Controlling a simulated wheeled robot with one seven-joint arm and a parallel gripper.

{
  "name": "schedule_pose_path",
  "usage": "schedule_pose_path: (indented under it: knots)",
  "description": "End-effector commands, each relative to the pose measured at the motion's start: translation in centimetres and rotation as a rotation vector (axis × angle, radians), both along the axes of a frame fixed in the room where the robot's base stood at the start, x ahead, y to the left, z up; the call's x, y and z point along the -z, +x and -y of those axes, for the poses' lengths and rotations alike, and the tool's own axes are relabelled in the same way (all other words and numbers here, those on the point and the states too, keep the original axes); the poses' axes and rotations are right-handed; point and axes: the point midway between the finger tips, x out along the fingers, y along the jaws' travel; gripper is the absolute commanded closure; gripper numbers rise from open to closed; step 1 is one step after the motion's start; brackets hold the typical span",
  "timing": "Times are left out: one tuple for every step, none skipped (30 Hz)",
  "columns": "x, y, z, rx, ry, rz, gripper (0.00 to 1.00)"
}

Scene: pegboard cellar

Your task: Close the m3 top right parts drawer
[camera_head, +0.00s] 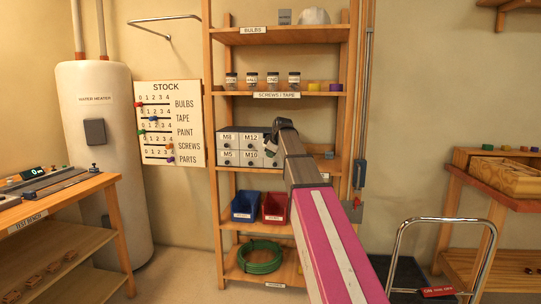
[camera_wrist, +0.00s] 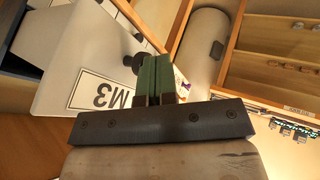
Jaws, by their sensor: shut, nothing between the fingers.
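In the head view my gripper (camera_head: 270,146) is at the cabinet's right side, partly hidden.
A blue bin (camera_head: 245,207) and a red bin (camera_head: 275,208) sit on the shelf below. Several jars (camera_head: 252,79) stand above. The wooden rack's right post (camera_head: 350,100) is close to my arm. A metal cart handle (camera_head: 440,220) stands at the lower right.

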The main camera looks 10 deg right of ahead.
Motion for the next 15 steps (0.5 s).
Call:
schedule_pose_path:
  knots:
    - [-0.1, 0.7, 0.2, 0.0, 0.0, 0.0, 1.0]
    - [-0.1, 1.0, 0.3, 0.001, 0.001, 0.0, 1.0]
    - [-0.1, 1.5, 0.4, 0.001, 0.001, 0.0, 1.0]
    - [-0.1, 1.9, 0.6, 0.001, 0.001, 0.0, 1.0]
    - [-0.1, 2.4, 0.7, 0.001, 0.001, 0.0, 1.0]
    - [-0.1, 3.0, 0.9, 0.001, 0.0, -0.001, 1.0]
    - [-0.1, 3.5, 1.1, 0.001, 0.0, -0.001, 1.0]
    - [-0.1, 4.1, 1.3, 0.001, 0.0, -0.001, 1.0]
    - [-0.1, 4.9, 1.5, 0.001, 0.0, -0.001, 1.0]
    - [-0.1, 5.5, 1.7, 0.001, 0.0, -0.001, 1.0]
    - [-0.1, 6.1, 1.9, 0.0, -0.001, -0.001, 1.0]
    - [-0.1, 7.0, 2.2, 0.0, -0.001, -0.001, 1.0]
    - [-0.1, 7.6, 2.4, 0.001, -0.001, 0.0, 1.0]
    - [-0.1, 8.3, 2.6, 0.001, -0.001, 0.0, 1.0]
    - [-0.1, 9.1, 2.9, 0.001, -0.001, 0.0, 1.0]
